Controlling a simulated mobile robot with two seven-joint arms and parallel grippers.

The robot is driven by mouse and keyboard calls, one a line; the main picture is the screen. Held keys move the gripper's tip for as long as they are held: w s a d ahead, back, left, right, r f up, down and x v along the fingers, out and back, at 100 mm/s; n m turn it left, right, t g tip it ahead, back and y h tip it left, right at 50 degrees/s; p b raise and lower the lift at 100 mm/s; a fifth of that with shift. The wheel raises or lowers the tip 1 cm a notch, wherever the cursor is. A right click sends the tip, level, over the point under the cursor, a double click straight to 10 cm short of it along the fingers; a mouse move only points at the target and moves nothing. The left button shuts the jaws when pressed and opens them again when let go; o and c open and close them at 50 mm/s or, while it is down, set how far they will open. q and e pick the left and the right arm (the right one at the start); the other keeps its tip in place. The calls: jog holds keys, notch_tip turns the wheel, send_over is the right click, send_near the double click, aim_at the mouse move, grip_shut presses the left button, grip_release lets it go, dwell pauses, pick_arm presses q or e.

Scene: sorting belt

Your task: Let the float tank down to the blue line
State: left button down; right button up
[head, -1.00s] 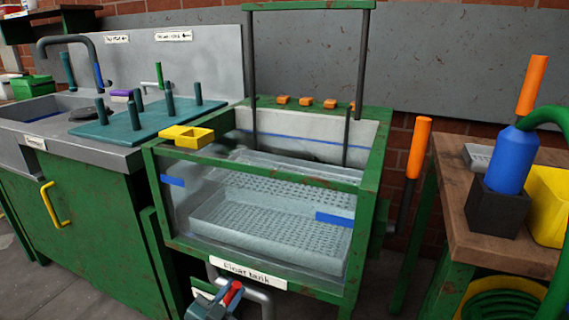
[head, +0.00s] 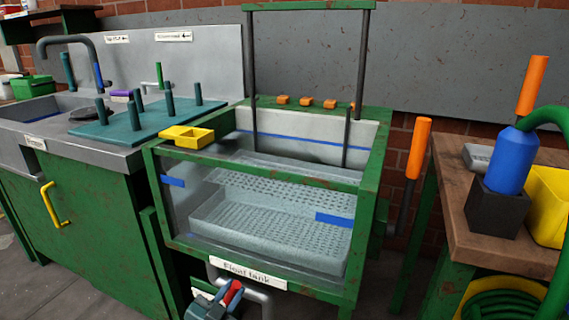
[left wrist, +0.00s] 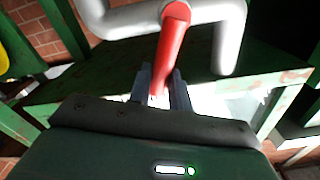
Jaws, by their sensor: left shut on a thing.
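The float tank (head: 250,269) is a green-framed, glass-fronted tank. A grey perforated tray (head: 270,225) inside shows through the front glass and again from above. A blue line (head: 300,141) runs along the inner back wall, and blue strips mark the front glass at left (head: 172,180) and right (head: 333,219). The clear water's exact level is hard to tell. My left gripper (head: 226,295) is below the tank front, shut on a red valve lever (head: 234,287). In the left wrist view the lever (left wrist: 172,45) rises from between the fingers (left wrist: 160,88). My right gripper is not in view.
A grey drain pipe (head: 262,297) runs beside the lever under the tank. A sink bench with a teal peg board (head: 150,121) stands left. A wooden bench (head: 455,215) with a blue bottle (head: 510,160) stands right. A yellow two-part holder (head: 187,137) sits on the tank's rim.

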pick_arm(q)
jog(key=a+n, duration=0.1)
jog(key=n+p, duration=0.1)
jog(key=n, duration=0.1)
jog(key=shift+w+a+f, duration=0.1)
jog(key=shift+w+a, duration=0.1)
jog(key=shift+a, duration=0.2)
jog(key=shift+w+a+n+p, duration=0.2)
jog(key=shift+a+n+p, duration=0.25)
jog(key=shift+n, duration=0.55)
jog(key=c, duration=1.6)
grip_release()
jog(key=shift+a, duration=0.1)
jog(key=o, duration=0.6)
jog(key=shift+r, duration=0.3)
